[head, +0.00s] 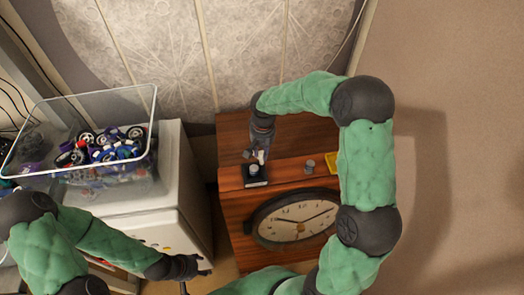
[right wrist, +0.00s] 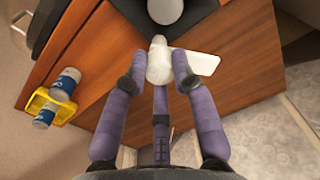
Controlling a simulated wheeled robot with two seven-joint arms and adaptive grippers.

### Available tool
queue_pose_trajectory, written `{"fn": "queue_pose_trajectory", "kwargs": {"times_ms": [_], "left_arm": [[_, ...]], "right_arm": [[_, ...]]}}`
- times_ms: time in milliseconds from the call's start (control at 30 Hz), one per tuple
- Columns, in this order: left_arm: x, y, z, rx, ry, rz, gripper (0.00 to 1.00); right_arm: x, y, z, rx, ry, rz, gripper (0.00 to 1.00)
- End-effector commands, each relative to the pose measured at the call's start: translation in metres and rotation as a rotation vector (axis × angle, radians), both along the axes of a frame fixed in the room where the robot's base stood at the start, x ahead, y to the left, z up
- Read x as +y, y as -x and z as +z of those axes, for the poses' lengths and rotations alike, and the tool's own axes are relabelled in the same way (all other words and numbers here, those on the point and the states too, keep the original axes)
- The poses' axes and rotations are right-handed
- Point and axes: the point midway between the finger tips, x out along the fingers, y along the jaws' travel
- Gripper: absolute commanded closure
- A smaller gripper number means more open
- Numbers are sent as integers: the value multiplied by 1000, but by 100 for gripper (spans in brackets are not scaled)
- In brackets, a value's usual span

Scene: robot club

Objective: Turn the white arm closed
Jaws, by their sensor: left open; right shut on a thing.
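The white arm (right wrist: 198,62) is a short flat lever with a rounded hub, reaching to the right in the right wrist view. In the head view only a small white bit of it (head: 262,157) shows, beside a black base with a grey round knob (head: 254,170) on the wooden cabinet top. My right gripper (right wrist: 160,64) has its purple fingers closed around the rounded hub end of the white arm; in the head view it (head: 259,150) hangs over the base. My left gripper (head: 208,266) is open and empty, low in front of the white cabinet.
The wooden cabinet (head: 230,204) carries a round clock (head: 297,217) on its front. A clear bin (head: 146,103) of toy cars stands on a white cabinet (head: 172,150) to the left.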

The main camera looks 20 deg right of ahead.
Motion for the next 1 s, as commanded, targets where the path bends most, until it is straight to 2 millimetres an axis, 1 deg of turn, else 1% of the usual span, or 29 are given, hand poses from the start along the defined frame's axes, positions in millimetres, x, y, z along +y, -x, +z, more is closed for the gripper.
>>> {"fn": "queue_pose_trajectory", "kwargs": {"times_ms": [267, 1000], "left_arm": [[0, 0, 12, 0, 0, 0, 45], [0, 0, 48, 0, 0, 0, 45]], "right_arm": [[0, -1, 2, -1, 0, 192, 100], [0, -2, 3, -3, 0, 893, 100]]}}
